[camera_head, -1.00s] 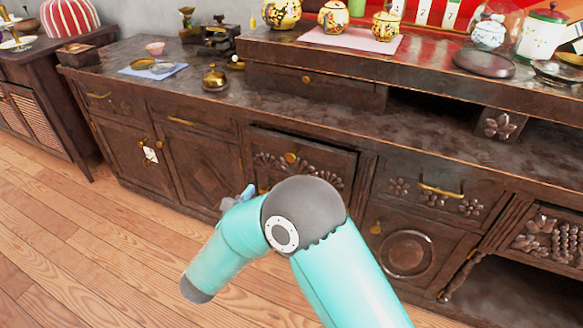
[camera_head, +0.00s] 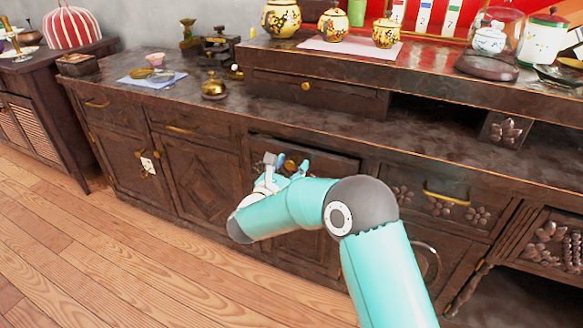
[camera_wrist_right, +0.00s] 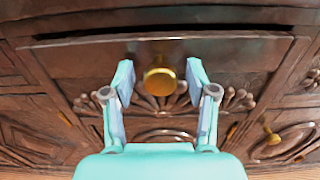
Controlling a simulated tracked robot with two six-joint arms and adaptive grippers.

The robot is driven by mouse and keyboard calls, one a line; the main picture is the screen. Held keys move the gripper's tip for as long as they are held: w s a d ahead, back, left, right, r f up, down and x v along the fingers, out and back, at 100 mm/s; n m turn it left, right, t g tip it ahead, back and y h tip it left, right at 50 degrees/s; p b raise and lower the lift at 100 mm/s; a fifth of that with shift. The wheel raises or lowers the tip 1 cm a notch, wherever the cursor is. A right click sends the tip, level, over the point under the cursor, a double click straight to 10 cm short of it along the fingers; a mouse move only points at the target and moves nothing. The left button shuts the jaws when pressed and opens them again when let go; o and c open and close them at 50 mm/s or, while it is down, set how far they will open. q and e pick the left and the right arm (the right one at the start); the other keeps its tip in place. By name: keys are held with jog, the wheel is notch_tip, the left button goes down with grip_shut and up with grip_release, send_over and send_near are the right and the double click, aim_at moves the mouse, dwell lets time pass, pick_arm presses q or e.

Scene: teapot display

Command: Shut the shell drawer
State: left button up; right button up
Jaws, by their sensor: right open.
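The shell drawer (camera_head: 335,163) is in the middle of the cabinet front, with my right arm across its lower part in the head view. In the right wrist view its dark front (camera_wrist_right: 100,58) carries a brass knob (camera_wrist_right: 160,81) above a carved fan of petals. The drawer's top edge appears to stand slightly out from the cabinet. My right gripper (camera_head: 286,164) is at the drawer front. In the wrist view the right gripper (camera_wrist_right: 160,78) is open, with one finger on each side of the knob and visible gaps between. My left gripper is out of view.
A drawer with a brass handle (camera_head: 446,198) and carved flowers is at the right. A cupboard door (camera_head: 200,170) is at the left. A brass bell (camera_head: 213,88) and a blue cloth (camera_head: 170,81) lie on the counter (camera_head: 300,121). The wooden floor (camera_head: 130,255) in front is clear.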

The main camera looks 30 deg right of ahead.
aim_at(296, 158)
jog(key=shift+w+d, duration=0.15)
grip_shut()
dwell(0.4)
jog(key=x, duration=0.4)
jog(key=shift+p, duration=0.3)
jog(key=shift+r, duration=0.15)
jog(key=shift+w, duration=0.1)
grip_release()
jog(key=shift+d, duration=0.1)
